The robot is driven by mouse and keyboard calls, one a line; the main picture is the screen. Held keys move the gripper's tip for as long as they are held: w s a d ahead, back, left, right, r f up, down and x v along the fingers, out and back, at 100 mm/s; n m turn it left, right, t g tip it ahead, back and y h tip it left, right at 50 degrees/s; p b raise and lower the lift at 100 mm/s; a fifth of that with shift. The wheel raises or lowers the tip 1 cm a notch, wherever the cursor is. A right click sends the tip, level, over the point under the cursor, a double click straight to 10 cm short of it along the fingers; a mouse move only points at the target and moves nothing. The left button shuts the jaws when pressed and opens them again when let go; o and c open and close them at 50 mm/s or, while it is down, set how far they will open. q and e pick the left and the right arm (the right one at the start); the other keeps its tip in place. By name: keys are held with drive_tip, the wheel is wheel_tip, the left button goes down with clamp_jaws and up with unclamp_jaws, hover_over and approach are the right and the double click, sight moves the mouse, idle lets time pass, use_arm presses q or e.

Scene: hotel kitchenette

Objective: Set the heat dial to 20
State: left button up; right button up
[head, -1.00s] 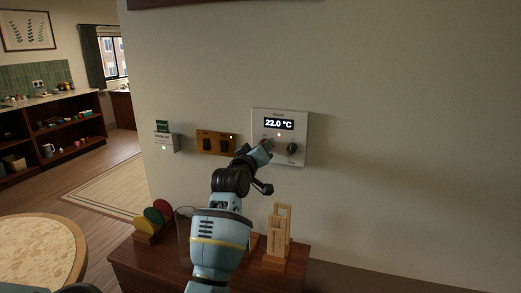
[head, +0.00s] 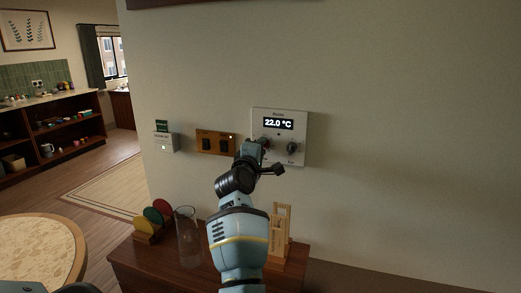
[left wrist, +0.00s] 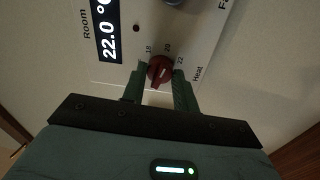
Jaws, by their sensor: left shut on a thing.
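The red heat dial (left wrist: 160,72) sits on a white wall panel (head: 298,118), with 18, 20 and 22 marked around it and "Heat" printed beside it. My left gripper (left wrist: 161,84) is shut on the dial, one finger on each side. I cannot tell for sure which mark the dial points to. In the head view my left gripper (head: 264,144) mostly hides the dial. The panel's display (head: 279,124) reads 22.0 °C. The small indicator lamp (left wrist: 136,28) below the display is dark. My right gripper is not in view.
A dark fan knob (head: 291,148) is right of the heat dial. A brown switch plate (head: 215,143) and a small card holder (head: 165,143) are to the left. Below, a wooden cabinet top (head: 150,262) bears a glass vase (head: 187,238), coloured discs and a wooden stand (head: 281,233).

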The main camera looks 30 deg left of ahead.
use_arm(q)
drive_tip(key=shift+n, duration=0.6)
drive_tip(key=o, duration=1)
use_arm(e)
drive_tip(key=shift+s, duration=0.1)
